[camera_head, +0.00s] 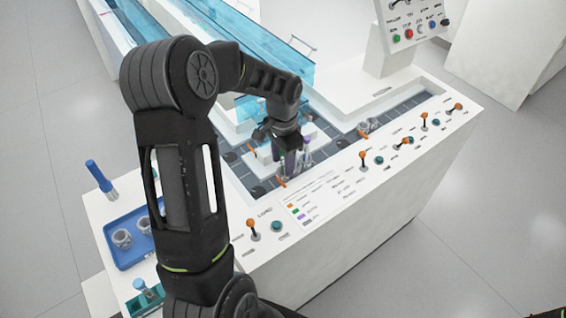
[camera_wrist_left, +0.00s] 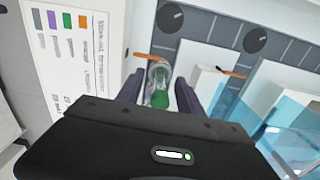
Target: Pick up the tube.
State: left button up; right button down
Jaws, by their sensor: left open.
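A clear tube with a green cap shows in the left wrist view (camera_wrist_left: 160,88), its capped end toward my wrist. It stands in the dark track of the white machine, near an orange lever. My left gripper (camera_wrist_left: 158,92) is open, with one dark finger on each side of the tube. I cannot tell whether either finger touches it. In the head view, my left gripper (camera_head: 289,158) points down into the track, and the tube is mostly hidden by it.
The machine's front panel (camera_head: 340,185) carries several orange-tipped levers and a colour legend. Clear blue covers (camera_head: 255,45) stand behind the gripper. A blue tray (camera_head: 128,240) with small cups lies at the left. Another cup (camera_head: 364,128) sits in the track farther right.

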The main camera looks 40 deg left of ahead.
pick_arm(q)
jog(key=shift+c, duration=0.2)
grip_shut()
dwell(0.4)
notch_tip(320, 180, up, 10)
dwell(0.5)
dwell(0.4)
